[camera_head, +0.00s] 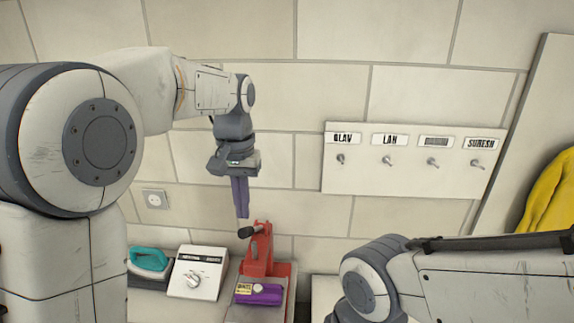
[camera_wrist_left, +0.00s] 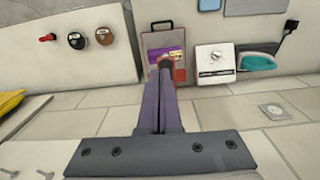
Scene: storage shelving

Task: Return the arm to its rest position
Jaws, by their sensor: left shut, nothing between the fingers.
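My left arm reaches in from the left in the head view. Its gripper (camera_head: 242,215) points down with its purple fingers shut and nothing between them, in front of the tiled wall and above the red stand. The fingers also show shut in the left wrist view (camera_wrist_left: 165,72). My right arm's links show at the lower right of the head view, but its gripper is out of view.
Below the left gripper stand a red stand (camera_head: 259,250) with a purple item (camera_head: 258,294), a white dial box (camera_head: 199,272) and a teal-handled iron (camera_head: 150,261). A labelled hook board (camera_head: 405,183) hangs right. Yellow cloth (camera_head: 552,200) is far right.

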